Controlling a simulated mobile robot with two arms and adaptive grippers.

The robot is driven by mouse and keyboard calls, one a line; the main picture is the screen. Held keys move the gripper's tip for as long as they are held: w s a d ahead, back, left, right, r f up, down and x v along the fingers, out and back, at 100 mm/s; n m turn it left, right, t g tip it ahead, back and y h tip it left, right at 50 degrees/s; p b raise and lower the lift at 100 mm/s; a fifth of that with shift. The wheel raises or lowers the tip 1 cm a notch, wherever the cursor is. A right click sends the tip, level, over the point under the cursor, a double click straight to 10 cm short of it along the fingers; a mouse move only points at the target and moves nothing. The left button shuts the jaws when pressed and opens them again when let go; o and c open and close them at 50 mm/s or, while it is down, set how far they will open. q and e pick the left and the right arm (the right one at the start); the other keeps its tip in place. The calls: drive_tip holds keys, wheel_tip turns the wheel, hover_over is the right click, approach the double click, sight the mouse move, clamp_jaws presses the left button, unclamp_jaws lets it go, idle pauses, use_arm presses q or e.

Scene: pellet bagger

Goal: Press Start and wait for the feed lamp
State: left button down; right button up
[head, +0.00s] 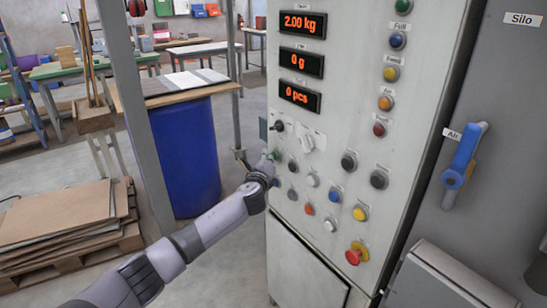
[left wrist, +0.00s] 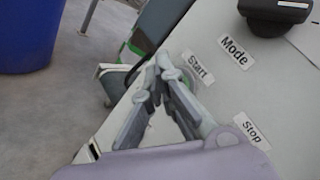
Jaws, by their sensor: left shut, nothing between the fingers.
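The control panel (head: 340,100) of the bagger stands in front of me. My left gripper (head: 271,162) is at its left edge, fingers shut and empty, at the green Start button (head: 275,155). In the left wrist view the shut fingertips (left wrist: 164,62) are beside the Start label (left wrist: 198,68) and mostly hide the button; I cannot tell whether it is pressed in. A column of lamps runs up the panel: blue (head: 397,40), yellow (head: 391,73), orange (head: 386,103) and red (head: 379,129). Only the "Full" label is readable, so I cannot tell which is the feed lamp. None clearly glows.
Red displays (head: 302,60) read 2.00 kg, 0 g and 0 pcs. A blue drum (head: 186,155) and stacked cardboard (head: 60,220) stand left.

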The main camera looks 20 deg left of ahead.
use_arm(q)
drive_tip(key=shift+w, duration=0.2)
drive_tip(key=shift+s, duration=0.2)
drive_tip(key=shift+s+a+p, duration=0.3)
drive_tip(key=shift+s+p, duration=0.15)
drive_tip(key=shift+s, duration=0.15)
drive_tip(key=s+a+p, duration=0.1)
drive_tip(key=s+a, duration=0.1)
drive_tip(key=s, duration=0.1)
drive_tip(key=s+a+p, duration=0.1)
drive_tip(key=s, duration=0.1)
drive_tip(key=shift+p, duration=0.3)
idle(0.9)
